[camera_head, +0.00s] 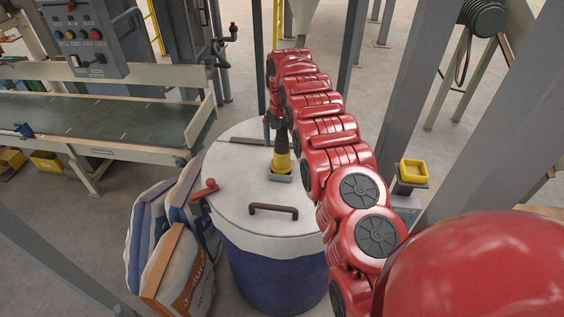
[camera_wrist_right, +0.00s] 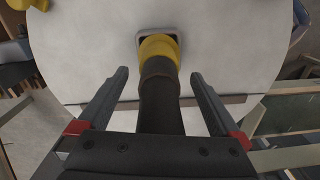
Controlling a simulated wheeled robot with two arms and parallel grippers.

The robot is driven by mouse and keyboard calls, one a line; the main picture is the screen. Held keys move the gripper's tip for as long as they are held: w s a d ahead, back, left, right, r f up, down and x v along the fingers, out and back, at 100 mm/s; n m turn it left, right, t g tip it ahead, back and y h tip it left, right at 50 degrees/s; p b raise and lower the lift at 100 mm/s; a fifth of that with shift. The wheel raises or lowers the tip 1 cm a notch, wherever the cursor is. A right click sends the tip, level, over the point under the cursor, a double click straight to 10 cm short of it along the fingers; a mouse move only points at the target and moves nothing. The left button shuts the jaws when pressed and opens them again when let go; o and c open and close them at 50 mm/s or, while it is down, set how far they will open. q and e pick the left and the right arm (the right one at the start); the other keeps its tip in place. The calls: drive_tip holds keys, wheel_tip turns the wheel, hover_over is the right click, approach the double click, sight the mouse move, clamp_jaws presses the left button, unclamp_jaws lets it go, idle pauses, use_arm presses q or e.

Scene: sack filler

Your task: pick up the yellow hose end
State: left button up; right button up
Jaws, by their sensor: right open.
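The yellow hose end (camera_head: 282,161) stands on the pale lid (camera_head: 240,185) of a blue drum, in a small grey metal holder. In the right wrist view, its yellow collar (camera_wrist_right: 158,46) sits at the holder and its dark body (camera_wrist_right: 160,95) runs toward my palm. My right gripper (camera_wrist_right: 160,75) is open, with one finger on each side of the dark body and a visible gap on both sides. The fingers do not touch it. In the head view, my right arm partly hides the gripper. My left gripper is not in view.
The lid has a dark handle (camera_head: 273,209) in front and a red-knobbed lever (camera_head: 206,187) at the left. Sacks (camera_head: 178,255) lean left of the drum. A conveyor (camera_head: 100,118) stands at the left, and grey posts (camera_head: 402,90) and a yellow box (camera_head: 413,171) at the right.

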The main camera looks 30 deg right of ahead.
sight(282, 153)
wheel_tip(282, 153, down, 4)
drive_tip(key=shift+s+p, duration=0.1)
drive_tip(key=shift+p, duration=1.1)
drive_tip(key=shift+f, duration=0.45)
clamp_jaws()
